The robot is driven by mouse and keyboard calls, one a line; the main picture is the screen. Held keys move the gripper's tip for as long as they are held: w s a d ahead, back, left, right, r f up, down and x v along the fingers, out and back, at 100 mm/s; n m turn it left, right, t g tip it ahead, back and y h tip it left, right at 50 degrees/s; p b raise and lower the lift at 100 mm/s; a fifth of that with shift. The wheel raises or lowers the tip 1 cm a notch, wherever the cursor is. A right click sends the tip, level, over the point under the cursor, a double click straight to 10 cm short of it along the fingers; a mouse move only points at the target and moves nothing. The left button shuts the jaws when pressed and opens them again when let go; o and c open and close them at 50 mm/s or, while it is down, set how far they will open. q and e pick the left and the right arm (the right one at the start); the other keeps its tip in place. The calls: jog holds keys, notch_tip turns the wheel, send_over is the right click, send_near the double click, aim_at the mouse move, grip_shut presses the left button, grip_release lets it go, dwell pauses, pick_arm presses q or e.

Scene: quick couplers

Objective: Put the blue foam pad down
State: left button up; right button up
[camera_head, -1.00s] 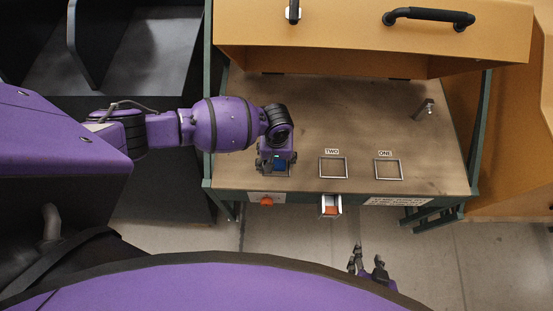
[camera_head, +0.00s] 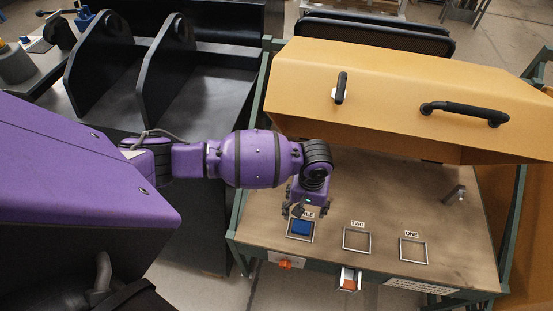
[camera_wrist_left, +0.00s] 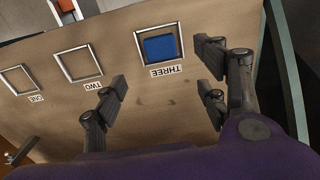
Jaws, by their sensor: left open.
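The blue foam pad (camera_head: 302,227) lies inside the square metal frame labelled THREE (camera_head: 290,236) on the brown bench top. It also shows in the left wrist view (camera_wrist_left: 160,48), flat within that frame and apart from the fingers. My left gripper (camera_head: 302,207) is open and empty, just behind the pad in the head view. In the left wrist view its spread fingers (camera_wrist_left: 160,82) stand on either side, with bare bench and the THREE label between them. My right gripper is not in view.
Empty frames TWO (camera_head: 356,239) and ONE (camera_head: 413,250) lie to the right on the bench (camera_head: 400,200). A metal post (camera_head: 454,194) stands at the back right. An orange-yellow hood (camera_head: 400,100) with black handles overhangs the rear. A red knob (camera_head: 286,264) is on the front edge.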

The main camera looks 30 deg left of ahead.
pick_arm(q)
jog(key=s+d+f+m+t+h, duration=0.25)
jog(key=s+d+f+h, duration=0.3)
jog(key=s+d, duration=0.3)
jog(key=s+a+f+m+t+y, duration=0.1)
jog(key=s+a+t+y, duration=0.4)
jog(key=s+a, duration=0.7)
jog(key=a+t, duration=0.1)
jog(key=a, duration=0.3)
jog(key=shift+s, duration=0.2)
